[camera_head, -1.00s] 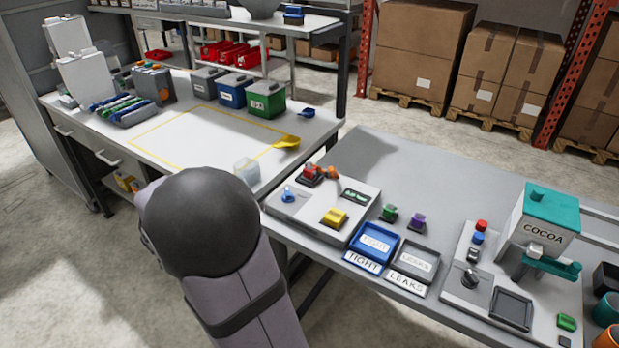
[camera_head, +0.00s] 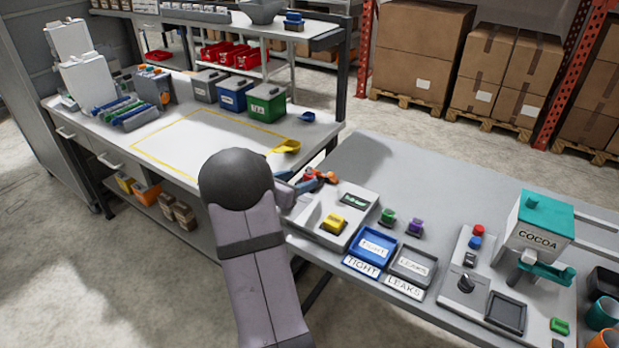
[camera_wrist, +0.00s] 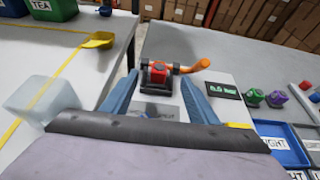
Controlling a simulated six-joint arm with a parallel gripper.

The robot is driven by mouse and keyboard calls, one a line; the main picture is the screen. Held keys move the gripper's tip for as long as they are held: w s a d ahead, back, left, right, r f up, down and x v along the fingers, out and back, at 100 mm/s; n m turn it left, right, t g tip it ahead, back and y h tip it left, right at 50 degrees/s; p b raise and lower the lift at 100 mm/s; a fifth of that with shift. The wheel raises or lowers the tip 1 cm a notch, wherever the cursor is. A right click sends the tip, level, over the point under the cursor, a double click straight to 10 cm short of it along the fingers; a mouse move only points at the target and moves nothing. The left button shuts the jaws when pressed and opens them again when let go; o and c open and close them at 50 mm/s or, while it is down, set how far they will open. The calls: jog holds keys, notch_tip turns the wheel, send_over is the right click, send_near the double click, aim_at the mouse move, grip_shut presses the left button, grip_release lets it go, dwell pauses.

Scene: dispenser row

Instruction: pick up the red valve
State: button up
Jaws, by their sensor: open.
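The red valve (camera_head: 309,174) sits on the pale test station at the left end of the right-hand table. In the wrist view the red valve (camera_wrist: 157,73) stands upright beyond my fingers, roughly centred between them, beside an orange handle-like part (camera_wrist: 196,65). My gripper (camera_wrist: 158,86) is open and empty, its two blue-grey fingers on either side of the line to the valve. In the head view my gripper (camera_head: 296,181) is just left of the valve, partly hidden by my arm. Contact with the valve cannot be made out.
Green (camera_head: 387,216) and purple (camera_head: 415,226) valves stand to the right. Blue TIGHT (camera_head: 358,251) and grey LEAKS (camera_head: 394,272) trays lie in front.

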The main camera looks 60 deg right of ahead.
aim_at(308, 174)
jog(key=shift+x, duration=0.95)
jog(key=shift+r+p+x, duration=0.1)
jog(key=shift+p+x, duration=0.55)
jog(key=shift+x, duration=0.2)
jog(key=shift+r+p+x, duration=0.15)
jog(key=shift+p+x, duration=0.5)
jog(key=shift+x, duration=1.2)
jog(key=shift+w, duration=0.1)
jog(key=shift+c, duration=0.2)
jog(key=c, duration=1.1)
jog(key=shift+r, duration=0.1)
notch_tip(308, 174, up, 10)
jog(key=shift+f+b, duration=0.1)
jog(key=shift+b, duration=0.45)
